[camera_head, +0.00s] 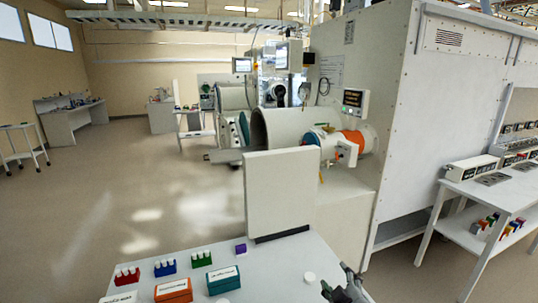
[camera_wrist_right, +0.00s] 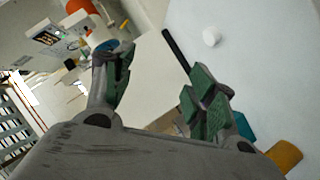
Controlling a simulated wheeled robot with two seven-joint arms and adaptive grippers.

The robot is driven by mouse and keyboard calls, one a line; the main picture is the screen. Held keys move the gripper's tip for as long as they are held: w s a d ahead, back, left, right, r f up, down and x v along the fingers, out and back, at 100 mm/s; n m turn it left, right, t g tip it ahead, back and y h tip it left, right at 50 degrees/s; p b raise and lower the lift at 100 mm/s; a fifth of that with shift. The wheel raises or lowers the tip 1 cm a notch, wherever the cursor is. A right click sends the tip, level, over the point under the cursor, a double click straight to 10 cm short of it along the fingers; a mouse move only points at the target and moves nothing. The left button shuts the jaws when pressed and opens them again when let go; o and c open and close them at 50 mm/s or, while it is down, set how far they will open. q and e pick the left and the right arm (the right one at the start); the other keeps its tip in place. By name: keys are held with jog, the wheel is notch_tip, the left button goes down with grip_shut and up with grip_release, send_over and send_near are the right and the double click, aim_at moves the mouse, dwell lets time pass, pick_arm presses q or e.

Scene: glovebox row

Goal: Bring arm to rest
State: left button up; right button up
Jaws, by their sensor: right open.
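My right gripper (camera_head: 340,287) shows at the bottom of the head view, by the right edge of the white table (camera_head: 285,262). In the right wrist view my right gripper (camera_wrist_right: 162,88) has its two green-padded fingers spread wide apart, with nothing between them. My left gripper and left arm are not in view.
On the table stand red (camera_head: 127,276), blue (camera_head: 165,268), green (camera_head: 201,258), orange (camera_head: 173,290) and teal (camera_head: 223,280) boxes, a purple block (camera_head: 241,248) and a white round piece (camera_head: 309,277). A white upright panel (camera_head: 280,193) stands at its back. A large white cabinet (camera_head: 390,110) rises behind.

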jog(key=s+d+f+m+g+y, duration=0.1)
jog(key=s+f+m+g, duration=0.2)
jog(key=s+f+g, duration=0.5)
jog(key=s+d+f+m+g, duration=0.2)
jog(key=s+f+m, duration=0.2)
jog(key=s+f, duration=0.55)
jog(key=s+f+g, duration=0.1)
jog(key=s+f, duration=0.2)
jog(key=f, duration=1.2)
jog(key=s+f+g, duration=0.1)
jog(key=s+f, duration=0.1)
jog(key=f, duration=1.3)
jog(key=s+d+f, duration=0.2)
jog(key=s+f, duration=0.8)
jog(key=s, duration=0.1)
jog(key=s+d+f, duration=0.2)
jog(key=s+f, duration=0.7)
jog(key=s, duration=0.2)
jog(key=shift+s+f+n+g, duration=0.2)
jog(key=shift+f+n+g, duration=0.15)
jog(key=shift+n+g, duration=0.05)
jog(key=shift+w+a, duration=0.1)
jog(key=shift+w, duration=0.05)
